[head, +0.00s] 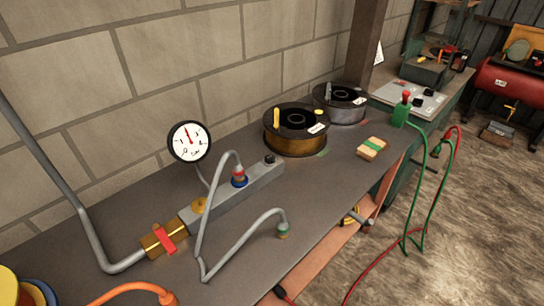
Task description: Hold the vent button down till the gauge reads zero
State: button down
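A round white gauge (190,142) with a black rim stands above the back of a long grey block (258,186) on the bench. Its red needle points roughly straight up, away from the low end; the numbers are too small to read. A small black button (269,159) sits on the block's far right end and looks most like the vent button; nothing touches it. A yellow round part (200,204) sits near the block's left end. A blue and red hose fitting (239,177) is on top between them. My gripper is not in view.
A brass valve with a red handle (165,237) joins a grey pipe to the block. A grey hose (236,239) loops over the bench front. Wire spools (296,139) and a sponge-like block (371,148) lie to the right. Bare bench (330,190) lies right of the block.

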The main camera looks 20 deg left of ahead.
aim_at(270, 159)
jog(key=u, duration=0.05)
jog(key=k, duration=0.95)
jog(key=u, duration=0.45)
jog(key=i, duration=1)
jog(key=z, duration=0.05)
